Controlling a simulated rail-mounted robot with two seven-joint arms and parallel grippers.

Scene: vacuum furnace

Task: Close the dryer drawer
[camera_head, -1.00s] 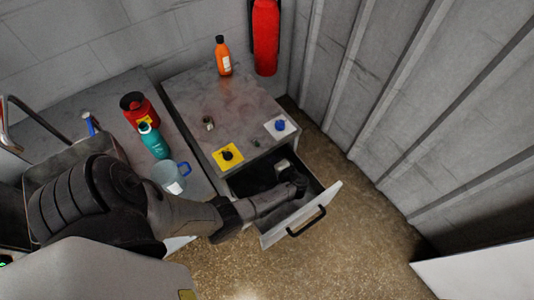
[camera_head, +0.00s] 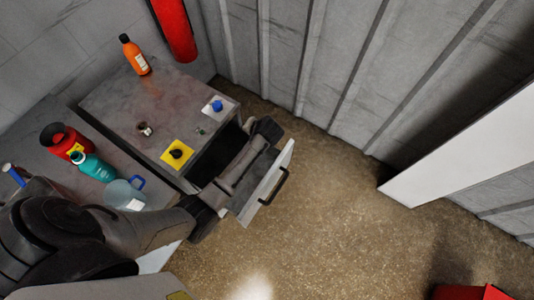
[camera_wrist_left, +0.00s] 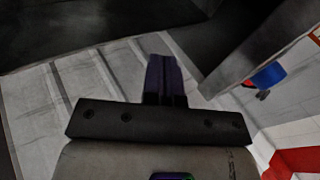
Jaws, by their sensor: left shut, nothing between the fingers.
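The dryer drawer is open, its pale front panel (camera_head: 268,184) standing out from the grey cabinet (camera_head: 115,100) in the head view. A dark handle (camera_head: 277,187) is on the panel's outer face. My left arm reaches across the open drawer and hides much of its inside. My left gripper (camera_head: 266,131) is near the drawer's far side, between the cabinet and the front panel. Whether it touches the drawer cannot be told. In the left wrist view my left gripper (camera_wrist_left: 164,75) is shut and empty, with pale ribbed wall behind it. My right gripper is out of view.
An orange bottle (camera_head: 135,55), a yellow plate with a black knob (camera_head: 177,152) and a white plate with a blue knob (camera_head: 217,106) are on the cabinet. A red container (camera_head: 64,142), teal bottle (camera_head: 93,167) and clear jug (camera_head: 125,194) stand left. Floor right of the drawer is clear.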

